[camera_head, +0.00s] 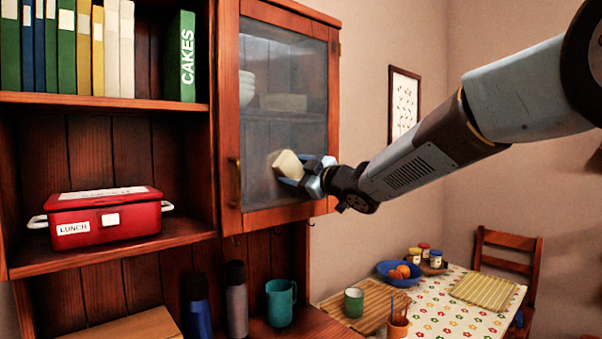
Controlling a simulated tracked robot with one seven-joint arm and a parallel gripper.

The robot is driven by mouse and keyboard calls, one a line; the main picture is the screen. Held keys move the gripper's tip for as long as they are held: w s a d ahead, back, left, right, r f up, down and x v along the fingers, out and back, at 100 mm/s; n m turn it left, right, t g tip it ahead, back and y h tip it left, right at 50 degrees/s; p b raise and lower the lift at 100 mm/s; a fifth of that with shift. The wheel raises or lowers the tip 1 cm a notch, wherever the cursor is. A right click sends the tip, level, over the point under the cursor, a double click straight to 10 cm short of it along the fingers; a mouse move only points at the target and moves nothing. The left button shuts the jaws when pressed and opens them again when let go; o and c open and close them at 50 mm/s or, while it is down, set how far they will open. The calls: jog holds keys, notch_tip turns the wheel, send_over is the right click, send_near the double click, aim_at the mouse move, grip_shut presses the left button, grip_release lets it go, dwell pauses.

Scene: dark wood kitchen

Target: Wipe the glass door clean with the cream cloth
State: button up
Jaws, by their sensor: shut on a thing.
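The glass door (262,150) is a wood-framed pane on the cabinet, with a brass-like handle on its left side. The pane looks hazy, most plainly in its upper part, and bowls show dimly behind it. My gripper (291,173) is shut on the cream cloth (286,163), a folded block-like piece, in front of the lower right of the pane. The cloth looks very close to the glass; I cannot tell whether it touches. My arm reaches in from the upper right. The gripper and cloth hide a small part of the pane.
Left shelves hold several books (95,50) and a red lunch box (105,215). Below stand a blue bottle (198,308), a grey bottle (237,300) and a teal mug (281,302). A dining table (455,305) with a blue fruit bowl (383,271) stands at lower right.

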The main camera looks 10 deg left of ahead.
aim_at(266, 159)
jog(key=shift+s+a, duration=1.05)
jog(key=shift+s, duration=0.25)
jog(key=shift+s+a, duration=1.05)
jog(key=shift+s, duration=0.2)
jog(key=shift+w+r, duration=0.1)
jog(key=shift+r, duration=1.35)
jog(key=w+d, duration=0.7)
jog(key=w, duration=0.1)
jog(key=shift+s+a, duration=0.1)
jog(key=shift+s+a, duration=1.45)
jog(key=shift+s, duration=0.05)
jog(key=shift+s+a, duration=0.95)
jog(key=shift+s, duration=0.3)
jog(key=shift+s+a, duration=0.95)
jog(key=shift+s, duration=0.3)
